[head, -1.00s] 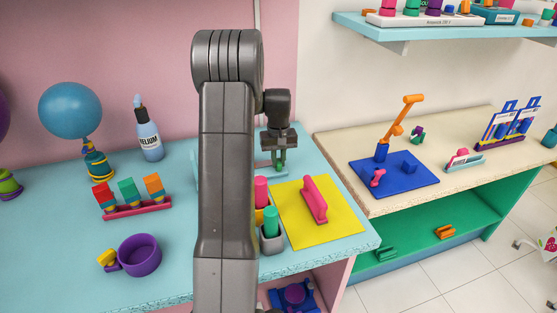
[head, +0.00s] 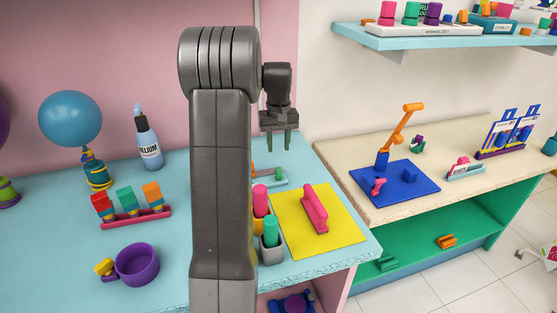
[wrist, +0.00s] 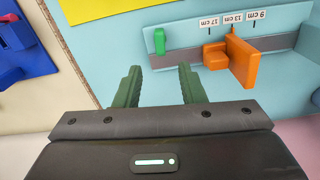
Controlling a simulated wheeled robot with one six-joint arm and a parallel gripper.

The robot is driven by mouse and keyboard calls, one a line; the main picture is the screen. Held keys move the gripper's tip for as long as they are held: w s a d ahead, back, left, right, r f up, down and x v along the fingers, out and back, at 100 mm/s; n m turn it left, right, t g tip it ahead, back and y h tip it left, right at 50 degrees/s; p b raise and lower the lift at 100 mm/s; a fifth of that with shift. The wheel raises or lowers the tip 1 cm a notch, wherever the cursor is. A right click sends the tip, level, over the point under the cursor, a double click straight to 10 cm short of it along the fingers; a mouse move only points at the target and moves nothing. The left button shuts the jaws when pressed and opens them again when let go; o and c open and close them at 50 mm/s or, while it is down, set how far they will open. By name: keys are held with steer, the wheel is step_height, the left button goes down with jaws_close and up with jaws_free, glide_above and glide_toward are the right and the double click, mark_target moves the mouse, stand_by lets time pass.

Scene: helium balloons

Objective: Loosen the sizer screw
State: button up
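The sizer (wrist: 185,57) is a light blue board with a grey strip and 9, 13 and 17 cm marks in the wrist view. It carries an orange upright plate (wrist: 244,62) with a small orange block (wrist: 215,55) beside it, and a separate upright green piece (wrist: 159,41). I cannot tell which part is the screw. In the head view the sizer (head: 273,182) lies behind the yellow mat, partly hidden by my arm. My gripper (head: 279,148) hangs above it, fingers down. In the wrist view its fingers (wrist: 158,82) are apart with nothing between them.
The yellow mat (head: 337,238) with a pink-handled tool (head: 314,209) lies in front of the sizer. Cups with pink and green sticks (head: 270,230) stand close to my arm. A helium bottle (head: 148,140) and blue balloon (head: 70,119) are at left.

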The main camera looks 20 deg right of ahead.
mark_target(279, 170)
steer(key=shift+r, duration=2)
step_height(279, 170, down, 14)
steer(key=shift+r+p, duration=0.1)
steer(key=shift+p, duration=0.35)
